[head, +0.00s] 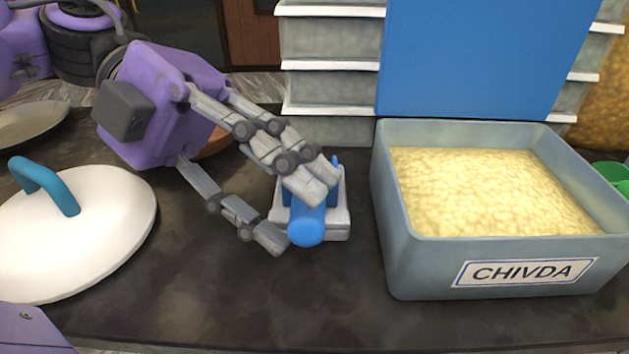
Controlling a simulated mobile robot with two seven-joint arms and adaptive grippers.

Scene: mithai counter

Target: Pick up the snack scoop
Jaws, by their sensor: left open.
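The snack scoop (308,228) has a blue handle pointing toward me and a pale grey body behind it, and sits on the dark counter left of the CHIVDA bin. My left gripper (290,213) reaches in from the left and is open. Its upper fingers lie over the handle and hide part of the scoop. Its lower finger is at the handle's left side. I cannot tell whether the fingers touch it. My right gripper is not in view.
The grey CHIVDA bin (405,262), full of yellow snack, stands close right of the scoop. A white lid (100,235) with a blue handle lies at left. A shallow metal dish (30,122) is behind it. The counter (230,305) in front is clear. A blue panel (480,60) and grey shelving stand behind.

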